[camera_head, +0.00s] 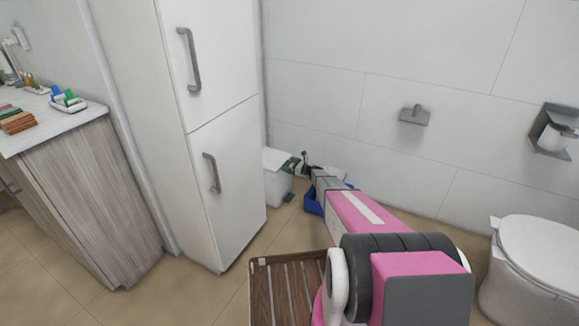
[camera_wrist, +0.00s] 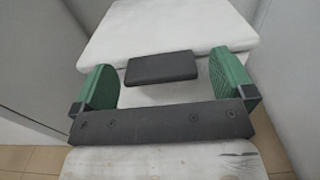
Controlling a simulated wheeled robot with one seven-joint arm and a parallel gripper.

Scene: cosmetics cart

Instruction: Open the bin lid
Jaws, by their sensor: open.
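The white bin (camera_head: 276,186) stands on the floor in the corner beside the tall cabinet. Its white lid (camera_head: 273,159) looks closed and also fills the upper middle of the wrist view (camera_wrist: 150,30). A dark grey block (camera_wrist: 162,67) sits at the lid's near edge in the wrist view. My gripper (camera_wrist: 163,82) is open, with green finger pads left and right of that block and a visible gap on each side. In the head view my gripper (camera_head: 294,164) is at the bin's right upper edge, small and partly hidden by its own wrist.
A tall white cabinet (camera_head: 228,185) stands close on the bin's left. A blue container (camera_head: 312,204) lies to the right, partly behind my arm. The wall is close behind the bin.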

